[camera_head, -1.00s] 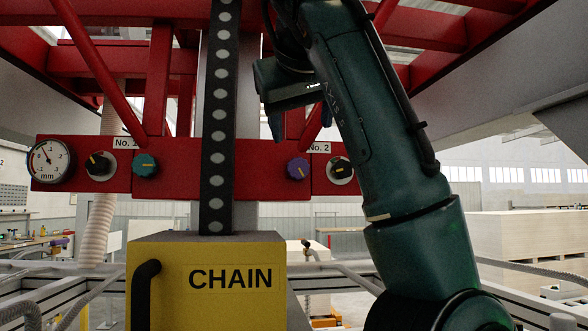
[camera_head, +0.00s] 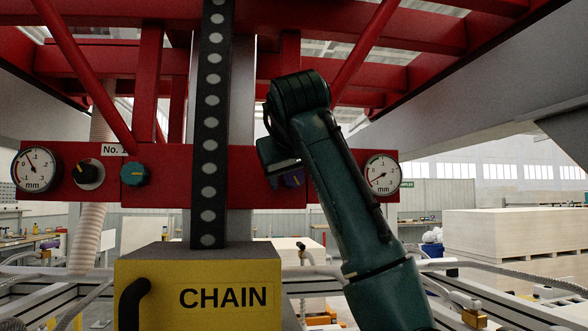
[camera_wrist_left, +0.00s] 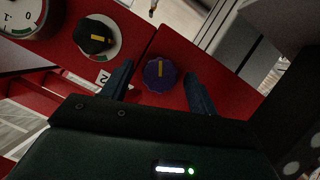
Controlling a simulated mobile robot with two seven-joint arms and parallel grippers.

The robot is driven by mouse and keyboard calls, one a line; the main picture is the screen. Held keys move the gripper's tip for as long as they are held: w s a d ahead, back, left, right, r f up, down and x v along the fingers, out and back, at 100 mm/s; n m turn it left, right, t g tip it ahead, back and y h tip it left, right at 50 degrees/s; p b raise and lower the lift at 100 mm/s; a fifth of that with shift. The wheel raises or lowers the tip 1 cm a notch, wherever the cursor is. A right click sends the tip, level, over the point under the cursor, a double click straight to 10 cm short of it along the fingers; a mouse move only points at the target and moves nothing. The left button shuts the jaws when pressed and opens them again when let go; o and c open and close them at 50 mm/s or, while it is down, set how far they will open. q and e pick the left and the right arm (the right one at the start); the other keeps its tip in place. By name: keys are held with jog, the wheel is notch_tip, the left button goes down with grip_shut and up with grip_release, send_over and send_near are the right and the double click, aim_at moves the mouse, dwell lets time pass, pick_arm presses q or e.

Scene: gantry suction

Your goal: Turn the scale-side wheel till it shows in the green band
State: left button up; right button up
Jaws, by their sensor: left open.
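In the head view my left gripper (camera_head: 282,172) is at the purple wheel (camera_head: 293,178) on the red beam, and my arm hides much of this area. In the left wrist view my gripper (camera_wrist_left: 158,76) is open, one finger on either side of the purple wheel (camera_wrist_left: 160,75); I cannot tell if they touch it. The wheel's yellow mark points roughly up. A black wheel (camera_wrist_left: 95,36) with a yellow mark sits on a white disc beside a round gauge (camera_wrist_left: 20,16) with a green band. That gauge (camera_head: 382,174) also shows in the head view.
A teal wheel (camera_head: 135,174), a black wheel (camera_head: 87,173) and a second gauge (camera_head: 35,169) are on the beam's left part. A yellow CHAIN box (camera_head: 200,285) stands below the perforated upright (camera_head: 209,130). Red braces cross above.

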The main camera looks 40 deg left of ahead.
pick_arm(q)
jog(key=shift+w+a+f, duration=0.15)
jog(key=shift+w+a, duration=0.05)
jog(key=shift+a, duration=0.05)
jog(key=shift+c, duration=0.3)
jog(key=c, duration=0.9)
